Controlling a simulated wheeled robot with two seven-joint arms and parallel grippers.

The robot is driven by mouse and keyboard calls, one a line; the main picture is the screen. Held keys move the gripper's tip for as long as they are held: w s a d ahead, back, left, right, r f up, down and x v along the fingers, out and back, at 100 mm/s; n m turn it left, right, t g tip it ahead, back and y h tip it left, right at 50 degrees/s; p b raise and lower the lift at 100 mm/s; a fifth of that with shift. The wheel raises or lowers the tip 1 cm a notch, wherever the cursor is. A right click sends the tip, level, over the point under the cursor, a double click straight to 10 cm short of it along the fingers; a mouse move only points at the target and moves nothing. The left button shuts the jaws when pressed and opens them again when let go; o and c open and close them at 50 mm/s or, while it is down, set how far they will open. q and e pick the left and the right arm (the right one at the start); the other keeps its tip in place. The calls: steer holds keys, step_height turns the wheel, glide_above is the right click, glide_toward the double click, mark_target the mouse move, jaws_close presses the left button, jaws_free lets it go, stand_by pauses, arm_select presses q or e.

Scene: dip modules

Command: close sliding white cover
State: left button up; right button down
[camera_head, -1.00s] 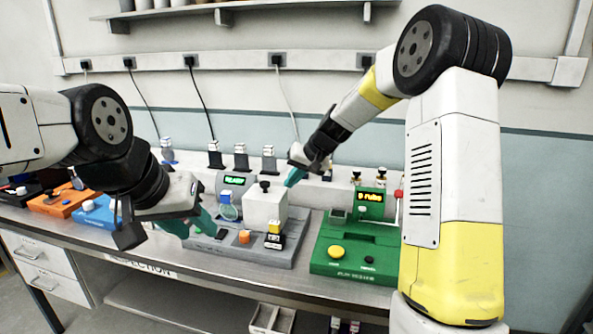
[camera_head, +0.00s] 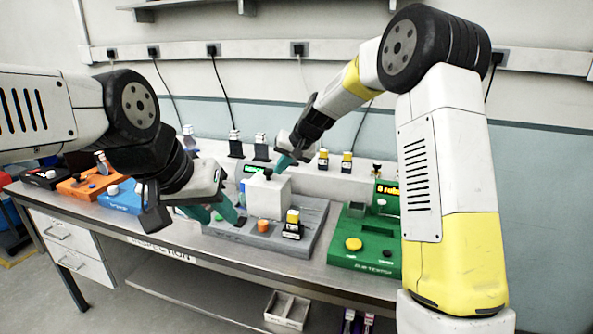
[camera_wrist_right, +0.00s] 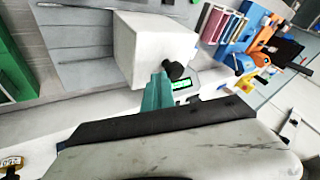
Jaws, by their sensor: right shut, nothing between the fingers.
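The white cover (camera_head: 268,198) is a box with a black knob (camera_head: 267,174) on top, standing on the grey module (camera_head: 312,222). In the right wrist view the cover (camera_wrist_right: 150,45) and its knob (camera_wrist_right: 178,70) show close beyond my fingers. My right gripper (camera_head: 284,163) is shut and empty, its teal tip just behind and right of the knob; I cannot tell whether it touches the cover. It also shows in the wrist view (camera_wrist_right: 157,93). My left gripper (camera_head: 213,210) is open and empty, its two teal fingers over the left end of the grey module.
A green module (camera_head: 365,243) stands to the right, blue (camera_head: 122,197) and orange (camera_head: 85,184) modules to the left. A raised light ledge with upright parts runs behind.

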glide_toward(257, 177)
steer(key=w+a+f, duration=0.1)
steer(key=w+a, duration=0.1)
steer(key=w+a+f, duration=0.1)
steer(key=a+f, duration=0.1)
steer(key=shift+w+a+f, duration=0.1)
steer(key=shift+w+a, duration=0.05)
steer(key=shift+w, duration=0.25)
steer(key=shift+a, duration=0.25)
